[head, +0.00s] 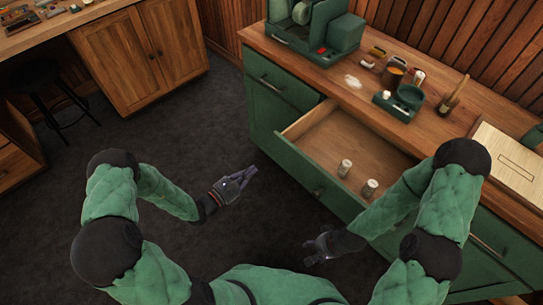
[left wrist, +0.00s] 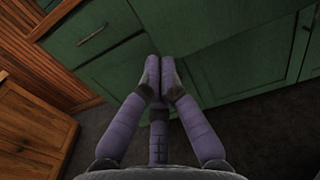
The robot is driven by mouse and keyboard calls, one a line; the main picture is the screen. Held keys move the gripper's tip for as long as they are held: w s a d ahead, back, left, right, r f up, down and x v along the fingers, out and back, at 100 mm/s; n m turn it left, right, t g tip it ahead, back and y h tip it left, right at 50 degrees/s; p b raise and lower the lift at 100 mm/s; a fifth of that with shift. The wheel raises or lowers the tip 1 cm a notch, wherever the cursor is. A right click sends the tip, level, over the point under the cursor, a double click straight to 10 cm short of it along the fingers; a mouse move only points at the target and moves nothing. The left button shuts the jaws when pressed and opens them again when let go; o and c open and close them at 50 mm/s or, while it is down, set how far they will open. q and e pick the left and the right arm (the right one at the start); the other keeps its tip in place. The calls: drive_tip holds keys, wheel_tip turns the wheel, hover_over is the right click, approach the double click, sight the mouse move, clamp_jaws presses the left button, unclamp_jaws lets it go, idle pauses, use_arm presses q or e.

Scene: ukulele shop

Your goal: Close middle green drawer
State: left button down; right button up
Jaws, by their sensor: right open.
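The middle green drawer (head: 314,182) in the head view is pulled well out of the green cabinet, showing its wooden inside. Two small pale cylinders, one (head: 345,168) and another (head: 370,187), stand in it. My left gripper (head: 250,174) is over the dark floor, to the left of the drawer front and apart from it. In the left wrist view its purple fingertips (left wrist: 158,78) are together with nothing seen between them, and green cabinet fronts are beyond. My right gripper (head: 311,252) is open and empty, below the drawer front in the picture and apart from it.
The wooden countertop (head: 340,80) carries a green case (head: 318,30), a jar (head: 393,75), a small green tray (head: 396,105) and a brush (head: 454,94). Another closed green drawer (head: 283,80) is at the left. Dark carpet (head: 170,135) is clear on the left.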

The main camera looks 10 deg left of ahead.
sight(278, 151)
use_arm(q)
drive_tip(key=b+x, duration=0.3)
drive_tip(key=x, duration=0.7)
drive_tip(key=shift+w+d, duration=0.15)
drive_tip(key=shift+w, duration=0.05)
use_arm(e)
wheel_tip(278, 151, down, 4)
drive_tip(key=shift+r, duration=0.2)
use_arm(q)
drive_tip(key=shift+w+d, duration=0.1)
